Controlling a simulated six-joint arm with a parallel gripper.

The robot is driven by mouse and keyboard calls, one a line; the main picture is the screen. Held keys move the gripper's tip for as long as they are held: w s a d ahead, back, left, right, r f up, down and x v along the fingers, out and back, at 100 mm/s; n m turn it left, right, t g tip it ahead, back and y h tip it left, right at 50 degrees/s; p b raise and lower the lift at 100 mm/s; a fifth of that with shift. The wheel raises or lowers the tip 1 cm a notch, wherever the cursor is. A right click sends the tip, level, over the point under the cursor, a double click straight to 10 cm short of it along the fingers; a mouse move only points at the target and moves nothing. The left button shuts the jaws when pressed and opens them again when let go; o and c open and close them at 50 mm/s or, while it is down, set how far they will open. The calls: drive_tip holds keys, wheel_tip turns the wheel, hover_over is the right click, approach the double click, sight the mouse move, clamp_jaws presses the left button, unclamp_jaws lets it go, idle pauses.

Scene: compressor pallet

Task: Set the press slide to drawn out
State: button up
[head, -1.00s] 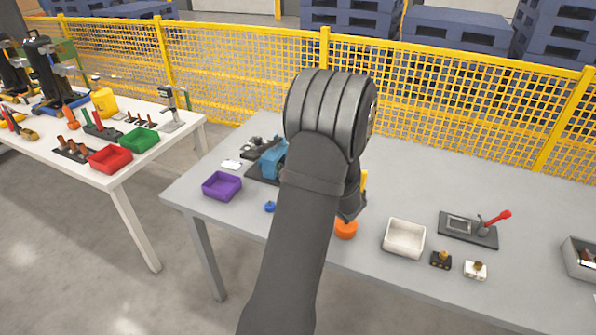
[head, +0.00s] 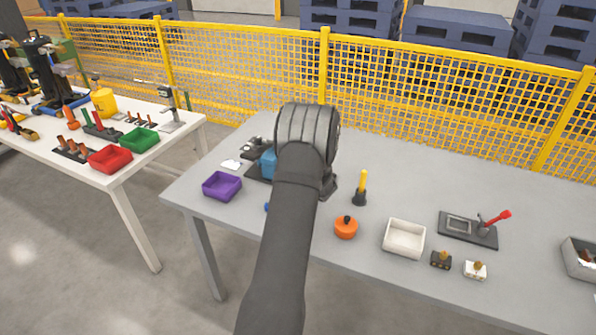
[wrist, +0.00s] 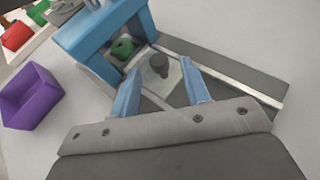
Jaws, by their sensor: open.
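The blue press (wrist: 95,35) stands on a dark base at the top left of the wrist view. In the head view, the blue press (head: 267,163) shows only partly, left of my arm. Its pale slide plate (wrist: 172,78) lies between dark rails at the mouth of the blue frame. A dark upright knob (wrist: 159,65) stands on the plate. A green piece (wrist: 122,48) sits under the frame, behind the knob. My gripper (wrist: 157,70) is open, with its two blue fingers on either side of the knob. I cannot tell whether they touch it. The arm hides my gripper in the head view.
A purple bin (head: 222,186) stands left of the press. A yellow-handled tool (head: 361,188), an orange lidded pot (head: 346,227) and a white bin (head: 404,238) stand to the right. A yellow mesh fence (head: 420,90) runs behind the table.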

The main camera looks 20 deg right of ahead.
drive_tip(key=shift+w+f, duration=0.25)
drive_tip(key=shift+w, duration=0.4)
clamp_jaws()
drive_tip(key=s+d, duration=0.7)
drive_tip(key=shift+s+d, duration=0.2)
drive_tip(key=shift+d, duration=0.05)
drive_tip(key=shift+c, duration=0.2)
unclamp_jaws()
drive_tip(key=shift+s, duration=0.15)
drive_tip(key=shift+o, duration=0.2)
